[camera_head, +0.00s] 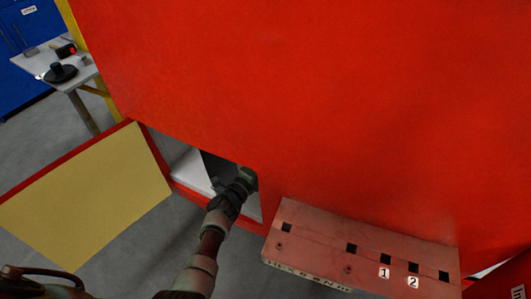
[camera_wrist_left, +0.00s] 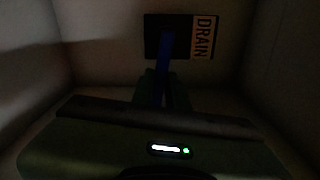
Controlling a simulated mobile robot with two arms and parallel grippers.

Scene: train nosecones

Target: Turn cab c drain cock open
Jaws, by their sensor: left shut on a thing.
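A dark recess (camera_head: 219,167) opens low in the red cab front, and my left arm reaches into it. In the left wrist view, a blue drain cock handle (camera_wrist_left: 165,58) runs from a black plate (camera_wrist_left: 155,36) on the back wall. The fingertips are hidden in the head view. The wrist view is very dark, so the cock's body is hard to make out. My right gripper is not in view.
The red cab front (camera_head: 300,90) fills most of the head view. A hatch door with a yellow inner face (camera_head: 85,195) hangs open left of the recess. A pink step box (camera_head: 365,245) juts out at the lower right. A table (camera_head: 80,75) with tools stands far left.

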